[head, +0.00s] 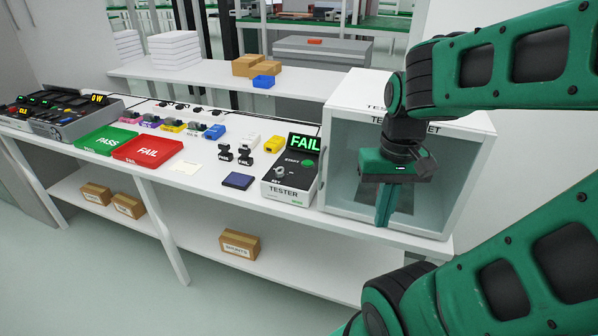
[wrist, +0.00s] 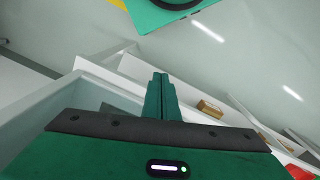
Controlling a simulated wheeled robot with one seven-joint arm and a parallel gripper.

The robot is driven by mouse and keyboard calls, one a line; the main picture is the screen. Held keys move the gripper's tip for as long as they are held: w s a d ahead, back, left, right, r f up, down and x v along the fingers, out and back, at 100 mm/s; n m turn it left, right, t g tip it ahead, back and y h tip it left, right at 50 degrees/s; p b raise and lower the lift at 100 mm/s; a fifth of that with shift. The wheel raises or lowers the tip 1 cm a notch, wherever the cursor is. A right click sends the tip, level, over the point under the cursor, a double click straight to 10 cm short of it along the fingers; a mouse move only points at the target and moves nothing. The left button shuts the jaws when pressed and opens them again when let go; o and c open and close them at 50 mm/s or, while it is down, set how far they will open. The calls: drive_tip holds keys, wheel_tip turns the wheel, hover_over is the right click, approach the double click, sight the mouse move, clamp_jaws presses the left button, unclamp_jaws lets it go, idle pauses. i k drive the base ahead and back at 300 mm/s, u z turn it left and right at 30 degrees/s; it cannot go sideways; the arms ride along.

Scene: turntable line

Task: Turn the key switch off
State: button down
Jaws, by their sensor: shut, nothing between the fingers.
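The tester (head: 291,170) stands on the white bench in the head view, with a lit display (head: 305,143) reading FAIL in green. On its top face are a green button and a small knob-like switch (head: 281,172), which looks like the key switch; its setting is too small to tell. My gripper (head: 384,215) is to the right of the tester, in front of the clear-fronted test cabinet (head: 478,150). Its fingers point down, shut and empty, apart from the tester. In the wrist view the shut fingers (wrist: 161,82) show above the floor; the tester is not in that view.
A green PASS tray (head: 106,141) and a red FAIL tray (head: 148,150) lie to the left, with several coloured parts behind. A dark blue pad (head: 237,181) and two small black stamps lie left of the tester. The bench's front edge is close below my gripper.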

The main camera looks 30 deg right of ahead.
sight(279, 174)
drive_tip(key=z, duration=0.7)
drive_tip(key=k, duration=0.85)
drive_tip(key=u, duration=0.7)
drive_tip(key=i, duration=1)
